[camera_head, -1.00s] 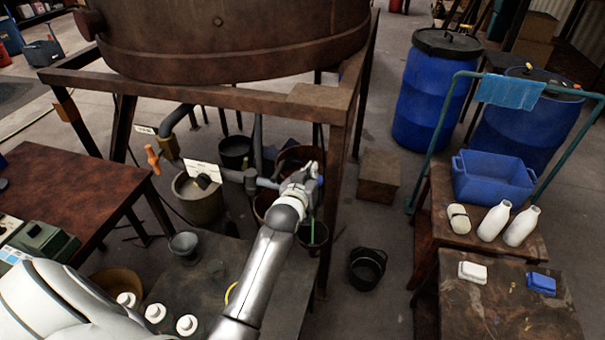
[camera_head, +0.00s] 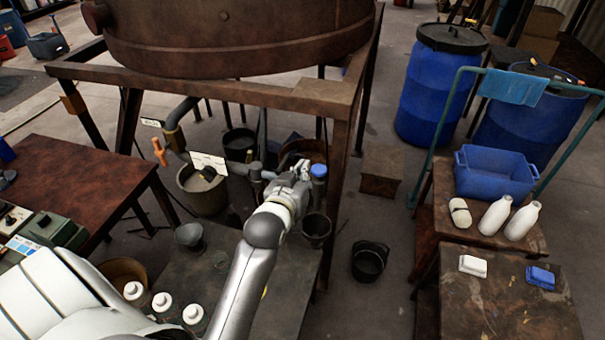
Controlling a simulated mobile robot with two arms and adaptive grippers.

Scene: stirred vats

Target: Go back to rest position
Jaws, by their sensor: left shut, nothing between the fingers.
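My left gripper (camera_head: 301,171) is at the end of my grey and white arm, in the middle of the head view. It is shut and empty, in front of the pipework under the big rusty vat (camera_head: 230,35). A blue round knob or cap (camera_head: 319,170) shows just right of the gripper; they look close, and I cannot tell if they touch. My right gripper is not in view.
A frame post (camera_head: 340,190) stands right of my gripper. A dark bucket (camera_head: 369,262) is on the floor. At right a table holds a blue tub (camera_head: 495,172) and white bottles (camera_head: 495,216). Lidded jars (camera_head: 163,303) stand below my arm. A red-brown table (camera_head: 75,185) is at left.

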